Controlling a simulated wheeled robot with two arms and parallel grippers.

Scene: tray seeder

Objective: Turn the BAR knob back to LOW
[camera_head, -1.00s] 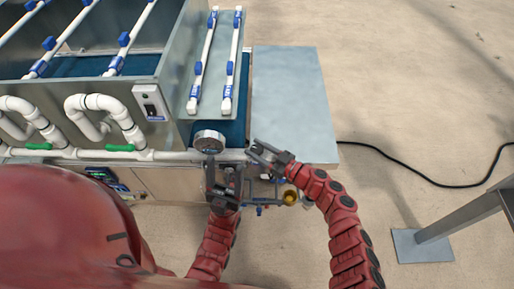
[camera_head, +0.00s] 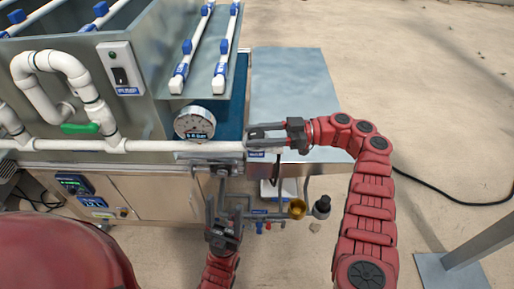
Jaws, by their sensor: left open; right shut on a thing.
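My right gripper (camera_head: 254,138) is shut at the right end of the white pipe, right of the round gauge (camera_head: 194,123). What it grips is mostly hidden by its fingers; from its place it appears to be the BAR knob. A small blue-and-white label (camera_head: 257,154) sits just below the fingers, its text too small to read. The knob's setting cannot be told. The gauge face is visible, but its reading is not clear. My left gripper (camera_head: 226,205) is open and empty, lower down in front of the machine, below the pipe.
The white pipe (camera_head: 160,146) runs along the machine's front, with a green lever (camera_head: 80,128). A switch box (camera_head: 121,70) is above. A brass cup (camera_head: 297,208) and black-topped fitting (camera_head: 322,206) are low on the right. A grey side table (camera_head: 290,75) is clear on top.

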